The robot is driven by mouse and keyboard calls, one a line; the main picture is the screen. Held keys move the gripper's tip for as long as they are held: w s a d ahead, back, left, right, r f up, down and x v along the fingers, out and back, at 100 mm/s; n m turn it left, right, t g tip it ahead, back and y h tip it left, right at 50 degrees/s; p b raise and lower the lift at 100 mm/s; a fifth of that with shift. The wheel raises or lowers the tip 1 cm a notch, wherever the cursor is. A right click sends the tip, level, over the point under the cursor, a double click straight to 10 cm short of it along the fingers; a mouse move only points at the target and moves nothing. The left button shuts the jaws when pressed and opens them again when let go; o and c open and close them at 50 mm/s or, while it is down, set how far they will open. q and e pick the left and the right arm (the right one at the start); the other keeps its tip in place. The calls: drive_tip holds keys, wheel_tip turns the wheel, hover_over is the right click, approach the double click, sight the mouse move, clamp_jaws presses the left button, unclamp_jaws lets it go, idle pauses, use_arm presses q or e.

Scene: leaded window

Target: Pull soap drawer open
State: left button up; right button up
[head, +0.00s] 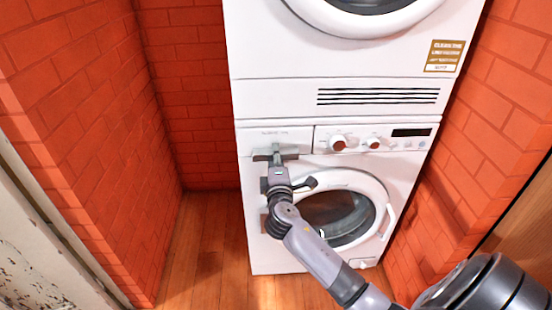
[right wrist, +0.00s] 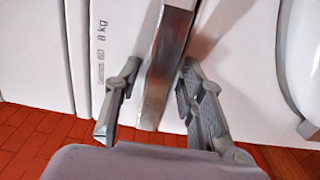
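The soap drawer (head: 262,137) is the white panel at the top left of the lower machine. Its front looks flush with the panel around it. In the right wrist view its white front (right wrist: 112,35) carries sideways "8 kg" lettering. A shiny metal handle bar (right wrist: 163,75) stands out from it. My right gripper (head: 276,153) is at the handle, its arm reaching in from the lower right. In the right wrist view my right gripper (right wrist: 158,80) has its fingers apart on either side of the bar, with a small gap at the left finger. My left gripper is not in view.
The washing machine (head: 275,255) has a round door (head: 375,190) just right of my arm. Knobs (head: 338,143) sit right of the drawer. A dryer (head: 270,50) is stacked on top. Orange brick walls (head: 85,110) close in both sides. The wooden floor (head: 210,250) at left is clear.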

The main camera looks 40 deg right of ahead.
drive_tip(key=c, duration=0.8)
drive_tip(key=shift+f, duration=0.1)
clamp_jaws()
drive_tip(key=shift+s+f, duration=0.1)
